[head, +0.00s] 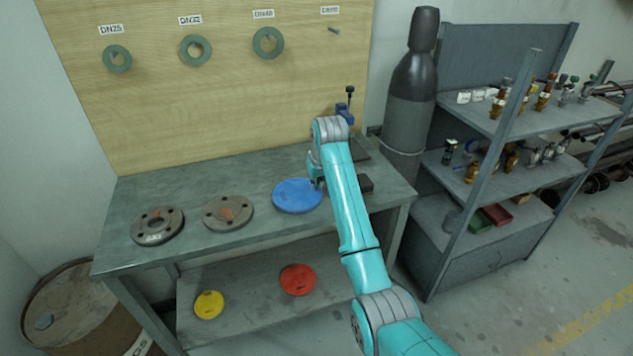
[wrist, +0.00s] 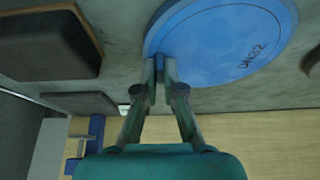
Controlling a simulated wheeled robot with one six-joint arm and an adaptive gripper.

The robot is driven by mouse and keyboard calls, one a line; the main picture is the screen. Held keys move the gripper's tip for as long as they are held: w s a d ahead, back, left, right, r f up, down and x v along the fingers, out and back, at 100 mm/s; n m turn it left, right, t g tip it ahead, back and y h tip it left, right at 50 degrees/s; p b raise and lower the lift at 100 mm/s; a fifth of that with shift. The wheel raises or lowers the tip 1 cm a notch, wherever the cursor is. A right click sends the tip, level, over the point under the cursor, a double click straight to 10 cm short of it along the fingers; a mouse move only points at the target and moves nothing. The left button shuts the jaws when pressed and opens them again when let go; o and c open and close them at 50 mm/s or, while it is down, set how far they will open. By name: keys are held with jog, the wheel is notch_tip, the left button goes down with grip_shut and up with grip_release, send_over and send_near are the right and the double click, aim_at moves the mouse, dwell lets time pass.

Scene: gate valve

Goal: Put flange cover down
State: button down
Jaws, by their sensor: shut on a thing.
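The blue flange cover (head: 297,195) lies flat at or just above the grey workbench top, right of the two metal flanges. In the wrist view the cover (wrist: 225,40) is marked DN32. My gripper (head: 318,184) is at the cover's right edge. In the wrist view my gripper (wrist: 160,75) is shut on a small blue tab at the cover's rim. I cannot tell whether the cover's underside fully touches the bench.
Two flanges (head: 157,226) (head: 228,212) sit on the bench (head: 200,184) to the left. Dark blocks (wrist: 45,45) lie beside my gripper. A yellow cover (head: 209,304) and a red cover (head: 298,279) rest on the lower shelf. A gas cylinder (head: 410,95) stands behind right.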

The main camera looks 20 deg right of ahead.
jog(key=c, duration=1.3)
grip_release()
jog(key=v, duration=1.2)
jog(key=shift+r, duration=0.15)
